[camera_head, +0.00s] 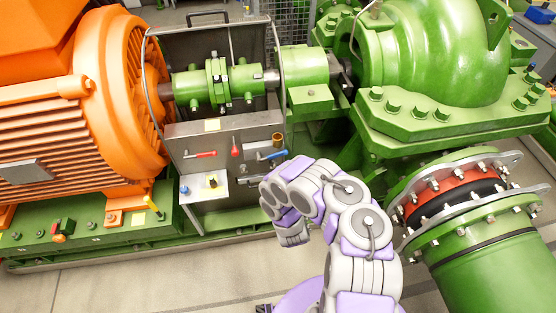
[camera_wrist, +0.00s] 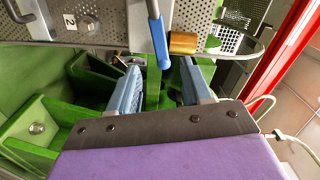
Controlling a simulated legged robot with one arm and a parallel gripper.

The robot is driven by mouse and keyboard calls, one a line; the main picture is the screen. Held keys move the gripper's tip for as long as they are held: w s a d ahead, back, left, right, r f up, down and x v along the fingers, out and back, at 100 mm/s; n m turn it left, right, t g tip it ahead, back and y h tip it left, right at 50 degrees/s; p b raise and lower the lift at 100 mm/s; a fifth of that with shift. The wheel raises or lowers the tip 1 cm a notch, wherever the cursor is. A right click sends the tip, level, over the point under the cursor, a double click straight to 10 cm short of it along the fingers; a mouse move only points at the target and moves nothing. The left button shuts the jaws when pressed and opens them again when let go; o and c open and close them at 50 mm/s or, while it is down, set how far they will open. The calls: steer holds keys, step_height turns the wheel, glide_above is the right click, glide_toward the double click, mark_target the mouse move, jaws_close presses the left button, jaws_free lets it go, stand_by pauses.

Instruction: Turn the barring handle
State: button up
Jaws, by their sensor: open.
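In the wrist view a blue lever handle (camera_wrist: 157,38) hangs from the top, just beyond the fingertips and between their lines. My gripper (camera_wrist: 160,80) is open, with nothing between its fingers. In the head view a blue handle (camera_head: 272,155) sits on the right of the grey panel (camera_head: 222,134), with two red handles, one lying sideways (camera_head: 200,154) and one upright (camera_head: 235,148), to its left. No label shows which is the barring handle. In the head view my arm stands in front of the panel's lower right, and its fingertips cannot be made out.
A brass cylinder (camera_wrist: 183,43) is right beside the blue handle. The orange motor (camera_head: 95,90) is left and the green pump (camera_head: 430,60) right, with the green coupling (camera_head: 218,82) between them behind the panel. A red bar (camera_wrist: 283,50) runs along the wrist view's right. Open floor (camera_head: 150,275) lies in front.

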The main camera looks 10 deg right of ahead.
mark_target(278, 156)
steer(key=w+b, duration=0.4)
steer(key=w, duration=0.5)
steer(key=shift+w, duration=0.1)
jaws_close()
steer(key=shift+f, duration=0.1)
stand_by(0.3)
